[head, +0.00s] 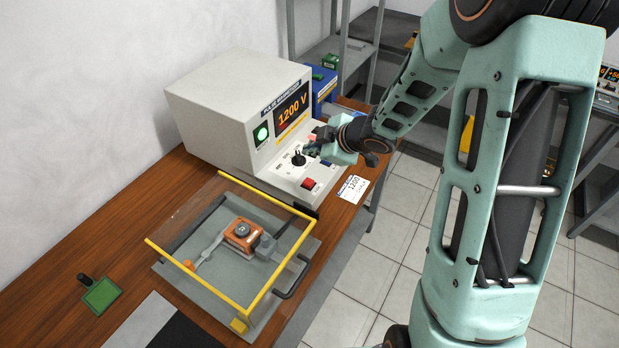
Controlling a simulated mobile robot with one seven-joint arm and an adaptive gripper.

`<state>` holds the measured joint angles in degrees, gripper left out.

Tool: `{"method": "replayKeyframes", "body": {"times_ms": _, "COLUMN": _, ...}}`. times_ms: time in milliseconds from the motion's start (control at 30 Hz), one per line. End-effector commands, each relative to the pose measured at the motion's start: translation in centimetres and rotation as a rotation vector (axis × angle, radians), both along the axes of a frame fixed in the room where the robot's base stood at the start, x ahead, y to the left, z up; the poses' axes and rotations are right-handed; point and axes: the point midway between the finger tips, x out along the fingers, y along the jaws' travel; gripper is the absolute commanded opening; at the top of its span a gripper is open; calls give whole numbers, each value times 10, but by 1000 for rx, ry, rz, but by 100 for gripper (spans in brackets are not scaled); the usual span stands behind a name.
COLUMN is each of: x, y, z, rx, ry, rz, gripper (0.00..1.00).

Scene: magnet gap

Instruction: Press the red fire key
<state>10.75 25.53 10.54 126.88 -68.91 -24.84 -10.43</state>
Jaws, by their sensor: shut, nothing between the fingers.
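A black knob (298,158) sits on the same panel, behind and left of the key. My gripper (313,150) is shut and empty, with its fingertips close to the knob, behind the red key. I cannot tell whether the fingertips touch the knob. The display (292,107) reads 1200 V, and a green lamp (261,133) glows beside it. A card (352,188) at the bench edge also reads 1200.
A yellow-framed clear cover (225,178) lies over an orange fixture (243,235) in front of the generator. A green pad (101,295) with a black post lies on the bench (65,270) at left. Metal shelving (345,40) stands behind. My arm fills the right side.

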Motion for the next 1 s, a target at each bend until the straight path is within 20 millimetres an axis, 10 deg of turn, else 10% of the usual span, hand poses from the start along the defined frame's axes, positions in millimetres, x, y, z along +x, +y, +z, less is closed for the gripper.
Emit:
{"method": "replayKeyframes", "body": {"times_ms": 567, "x": -1, "y": 3, "z": -6, "rx": 2, "ry": 1, "rz": 9, "gripper": 0}}
{"method": "replayKeyframes", "body": {"times_ms": 1000, "x": -1, "y": 3, "z": -51, "rx": 1, "ry": -1, "rz": 9, "gripper": 0}}
